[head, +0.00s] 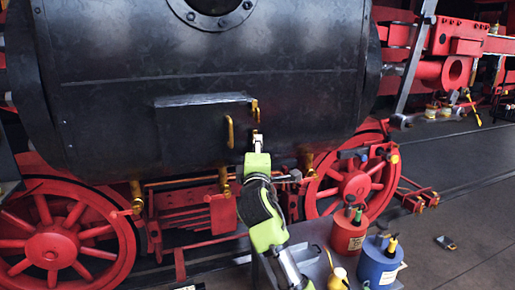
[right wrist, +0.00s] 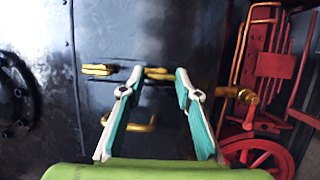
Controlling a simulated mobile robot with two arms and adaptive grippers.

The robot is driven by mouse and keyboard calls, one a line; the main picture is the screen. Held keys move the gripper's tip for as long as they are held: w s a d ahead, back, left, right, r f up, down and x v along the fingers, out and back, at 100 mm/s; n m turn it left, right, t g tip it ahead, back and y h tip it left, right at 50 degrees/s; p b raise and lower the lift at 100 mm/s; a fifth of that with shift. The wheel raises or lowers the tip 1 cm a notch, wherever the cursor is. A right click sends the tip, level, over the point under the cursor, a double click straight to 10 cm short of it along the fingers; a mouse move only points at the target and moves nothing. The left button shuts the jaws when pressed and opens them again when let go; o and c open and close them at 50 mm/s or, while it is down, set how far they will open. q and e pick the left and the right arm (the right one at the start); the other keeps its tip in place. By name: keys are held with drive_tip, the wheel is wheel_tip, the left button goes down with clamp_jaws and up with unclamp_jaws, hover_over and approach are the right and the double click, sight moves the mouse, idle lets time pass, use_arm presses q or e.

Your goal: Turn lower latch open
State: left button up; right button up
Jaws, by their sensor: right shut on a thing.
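The lower latch (right wrist: 158,73) is a small brass piece on the black boiler (head: 190,60). In the right wrist view it lies between the fingertips of my right gripper (right wrist: 158,82), which is shut on it. In the head view my right gripper (head: 258,138) reaches up from below to the hatch's right edge, and its fingers largely hide the lower latch. The brass upper latch (head: 254,107) is just above; it also shows in the right wrist view (right wrist: 97,69). A brass handle (head: 229,132) is left of the gripper. My left gripper is not in view.
The hatch (head: 205,100) has a straight top ledge. A red can (head: 348,235) and a blue can (head: 378,265) stand at the lower right.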

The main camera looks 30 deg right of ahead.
idle(0.4)
drive_tip(key=o, duration=1.1)
drive_tip(key=v, duration=1.2)
